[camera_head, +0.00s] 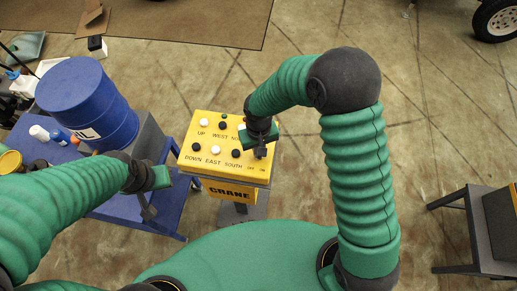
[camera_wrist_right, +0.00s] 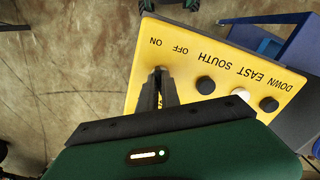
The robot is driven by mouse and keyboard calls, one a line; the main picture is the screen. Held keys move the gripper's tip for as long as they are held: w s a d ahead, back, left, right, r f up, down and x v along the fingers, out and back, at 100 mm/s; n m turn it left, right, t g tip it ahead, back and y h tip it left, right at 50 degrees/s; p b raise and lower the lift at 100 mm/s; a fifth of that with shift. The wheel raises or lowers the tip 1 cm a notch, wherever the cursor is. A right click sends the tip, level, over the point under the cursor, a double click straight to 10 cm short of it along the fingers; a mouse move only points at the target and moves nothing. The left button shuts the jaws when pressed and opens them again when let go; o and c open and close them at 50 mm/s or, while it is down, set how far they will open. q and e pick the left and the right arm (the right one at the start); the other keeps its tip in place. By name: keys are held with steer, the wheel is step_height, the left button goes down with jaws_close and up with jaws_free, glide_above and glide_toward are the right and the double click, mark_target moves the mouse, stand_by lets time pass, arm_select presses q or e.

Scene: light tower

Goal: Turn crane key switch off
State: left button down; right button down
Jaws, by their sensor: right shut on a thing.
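The yellow crane control box (camera_head: 222,179) stands in the middle of the head view, with "CRANE" on its front and black and white buttons on top. My right gripper (camera_head: 262,151) is over the box's right corner, by the OFF and ON labels. In the right wrist view, my right gripper (camera_wrist_right: 159,78) is shut on the key switch beside those labels on the yellow panel (camera_wrist_right: 215,55). The fingers hide most of the key, so I cannot tell its angle. My left gripper (camera_head: 149,212) hangs left of the box, apart from it; its jaw opening is unclear.
A blue drum (camera_head: 88,98) stands left of the box by a blue cart (camera_head: 157,220) holding bottles and cans. A grey table (camera_head: 468,225) is at the right edge. Open concrete floor (camera_head: 440,120) lies to the right, and a brown mat (camera_head: 170,20) lies at the back.

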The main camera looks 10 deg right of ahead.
steer(key=shift+w+r, duration=0.1)
steer(key=shift+w, duration=0.1)
steer(key=c, duration=1.8)
jaws_free()
steer(key=shift+o, duration=1.2)
steer(key=shift+s, duration=0.1)
step_height(320, 180, up, 17)
steer(key=b, duration=0.2)
steer(key=shift+b, duration=0.3)
steer(key=s+d+f+t+b, duration=0.1)
steer(key=s+d+f+b, duration=0.3)
steer(key=f, duration=0.4)
steer(key=s+d+f+m+t+b, duration=0.1)
steer(key=s+d+f+b, duration=0.3)
steer(key=s+d+f, duration=0.2)
step_height(320, 180, down, 2)
steer(key=shift+d+f+m+t, duration=0.25)
steer(key=shift+d+m+t, duration=0.05)
steer(key=shift+d, duration=0.2)
